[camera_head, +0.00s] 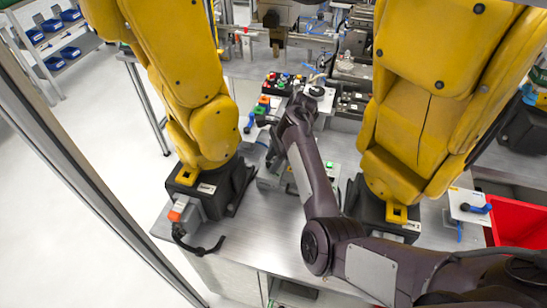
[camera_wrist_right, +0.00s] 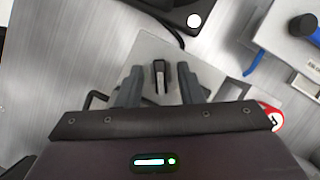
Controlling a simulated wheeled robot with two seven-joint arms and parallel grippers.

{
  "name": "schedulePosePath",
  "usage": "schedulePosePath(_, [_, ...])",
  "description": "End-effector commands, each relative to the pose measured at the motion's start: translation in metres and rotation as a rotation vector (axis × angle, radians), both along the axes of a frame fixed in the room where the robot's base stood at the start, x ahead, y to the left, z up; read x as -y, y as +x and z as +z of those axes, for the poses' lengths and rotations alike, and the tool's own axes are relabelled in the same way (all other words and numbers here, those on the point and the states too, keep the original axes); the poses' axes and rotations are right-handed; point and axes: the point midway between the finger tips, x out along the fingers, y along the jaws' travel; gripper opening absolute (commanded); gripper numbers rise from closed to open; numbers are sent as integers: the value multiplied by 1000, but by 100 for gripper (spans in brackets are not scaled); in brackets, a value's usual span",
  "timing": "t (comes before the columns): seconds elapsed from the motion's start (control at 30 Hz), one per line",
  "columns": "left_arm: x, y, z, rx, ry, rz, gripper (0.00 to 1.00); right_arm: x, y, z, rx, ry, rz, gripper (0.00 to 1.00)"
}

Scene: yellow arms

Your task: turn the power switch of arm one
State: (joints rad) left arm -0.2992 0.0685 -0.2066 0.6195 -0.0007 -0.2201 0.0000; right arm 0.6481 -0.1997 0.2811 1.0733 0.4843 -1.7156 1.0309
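My right arm comes in from the lower right in the head view, and its gripper (camera_head: 268,122) is at the bench near the base of the yellow arm on the left. In the right wrist view my right gripper (camera_wrist_right: 159,80) has its two grey fingers apart. A small black switch lever (camera_wrist_right: 160,66) stands on a grey plate (camera_wrist_right: 212,78) and shows between the fingers. I cannot tell whether the fingers touch it. In the head view the lever is too small or hidden to make out. My left gripper is not in view.
Two yellow arms (camera_head: 205,120) (camera_head: 425,95) stand on dark bases at either side. A box with coloured buttons (camera_head: 277,84) is at the back. A blue handle (camera_head: 249,121) is left of my gripper. A red bin (camera_head: 518,215) stands at right. The front bench strip is clear.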

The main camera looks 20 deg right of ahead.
Motion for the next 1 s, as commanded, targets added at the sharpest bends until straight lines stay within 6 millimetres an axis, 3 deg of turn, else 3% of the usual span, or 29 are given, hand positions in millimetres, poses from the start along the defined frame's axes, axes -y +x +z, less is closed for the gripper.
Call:
schedulePosePath(0.13, [-5,0,0,0,6,0,36,0,0,0,0,0,0,31])
schedulePosePath(0.37, [-11,0,0,0,14,3,36,0,0,0,0,0,0,1])
schedulePosePath(0.73, [-12,0,3,1,15,5,36,1,1,2,0,-1,29,0])
schedulePosePath(1.0, [-12,0,12,1,15,4,36,1,2,3,0,-1,177,0])
